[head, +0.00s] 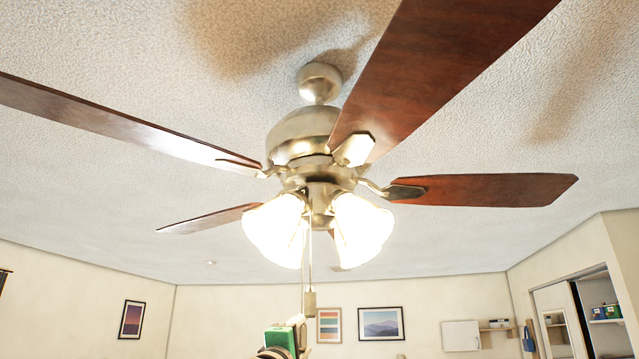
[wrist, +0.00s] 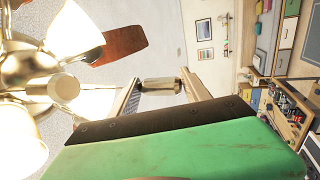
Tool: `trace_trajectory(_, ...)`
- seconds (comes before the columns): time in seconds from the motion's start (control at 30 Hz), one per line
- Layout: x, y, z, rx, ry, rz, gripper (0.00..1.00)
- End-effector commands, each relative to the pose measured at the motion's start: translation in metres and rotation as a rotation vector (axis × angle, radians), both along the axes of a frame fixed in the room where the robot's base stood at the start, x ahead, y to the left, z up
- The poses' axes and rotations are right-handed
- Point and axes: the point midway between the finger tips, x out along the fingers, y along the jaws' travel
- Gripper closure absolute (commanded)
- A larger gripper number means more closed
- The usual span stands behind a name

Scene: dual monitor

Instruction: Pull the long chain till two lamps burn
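The ceiling fan (head: 305,135) has a light kit, and two frosted lamps, left (head: 275,230) and right (head: 362,230), glow bright white. Several glowing shades (wrist: 75,32) show in the wrist view; how many are lit in all is unclear. Two thin chains hang from the hub, close together. In the wrist view a metal fob (wrist: 162,86) lies lengthwise between my spread fingertips (wrist: 160,84). Which chain it belongs to, and any contact, is unclear.
Dark wooden fan blades (head: 485,190) spread around the hub above my gripper. Framed pictures (head: 380,323) hang on the far wall, and a shelved closet (head: 605,312) is at right. A cluttered desk (wrist: 285,112) shows at right in the wrist view. Air around the fob looks clear.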

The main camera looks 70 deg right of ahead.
Motion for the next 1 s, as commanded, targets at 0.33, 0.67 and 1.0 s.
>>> trace_trajectory(0.33,0.001,0.001,0.000,0.000,0.000,0.002,0.66)
trace_trajectory(0.67,0.001,0.001,-0.008,0.001,0.000,0.002,0.68)
trace_trajectory(1.0,0.001,0.001,-0.011,0.000,0.000,0.002,0.68)
